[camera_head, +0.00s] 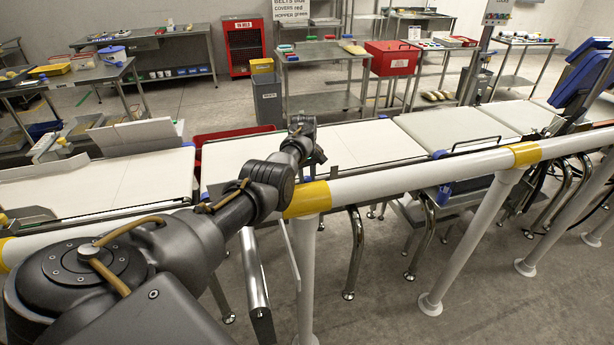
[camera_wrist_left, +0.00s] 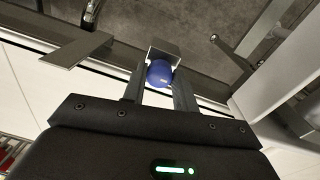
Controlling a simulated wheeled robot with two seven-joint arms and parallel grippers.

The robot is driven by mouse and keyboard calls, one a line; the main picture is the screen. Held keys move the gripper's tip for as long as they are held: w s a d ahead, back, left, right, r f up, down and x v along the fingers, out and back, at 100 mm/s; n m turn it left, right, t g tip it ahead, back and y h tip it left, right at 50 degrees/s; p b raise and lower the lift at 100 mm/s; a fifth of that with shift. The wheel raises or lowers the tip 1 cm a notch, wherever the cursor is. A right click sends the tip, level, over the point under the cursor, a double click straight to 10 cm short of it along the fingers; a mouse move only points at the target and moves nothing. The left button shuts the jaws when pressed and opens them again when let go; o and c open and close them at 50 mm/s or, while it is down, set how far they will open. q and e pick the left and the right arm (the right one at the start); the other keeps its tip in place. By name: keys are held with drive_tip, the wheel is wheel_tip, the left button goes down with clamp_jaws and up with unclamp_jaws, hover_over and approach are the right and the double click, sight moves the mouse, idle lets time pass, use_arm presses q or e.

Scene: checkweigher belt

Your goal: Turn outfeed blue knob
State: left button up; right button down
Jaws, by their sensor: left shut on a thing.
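The blue knob (camera_wrist_left: 159,74) shows in the left wrist view as a small round blue piece beneath a grey metal bracket (camera_wrist_left: 158,51) at the edge of the white belt. My left gripper (camera_wrist_left: 160,84) has one finger on each side of the knob and is shut on it. In the head view my left arm reaches over the white rail, and its hand is at the near edge of the belt line. The arm and hand hide the knob's front there, so I cannot tell its turned angle. My right gripper is not in view.
A white guard rail (camera_head: 380,184) with yellow bands runs under my left arm along the belts (camera_head: 369,142). Blue screens (camera_head: 583,72) stand at the far right. A grey bin (camera_head: 267,97) and a red cabinet (camera_head: 244,45) are behind the belts.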

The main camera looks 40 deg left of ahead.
sight(305, 178)
use_arm(q)
drive_tip(key=m, duration=0.3)
drive_tip(key=shift+m, duration=0.4)
drive_tip(key=m, duration=0.4)
drive_tip(key=shift+m, duration=0.4)
drive_tip(key=o, duration=1)
drive_tip(key=shift+r, duration=0.1)
drive_tip(key=r+p, duration=1)
drive_tip(key=shift+s+a+r, duration=0.1)
drive_tip(key=shift+a+r, duration=0.2)
drive_tip(key=shift+r, duration=0.05)
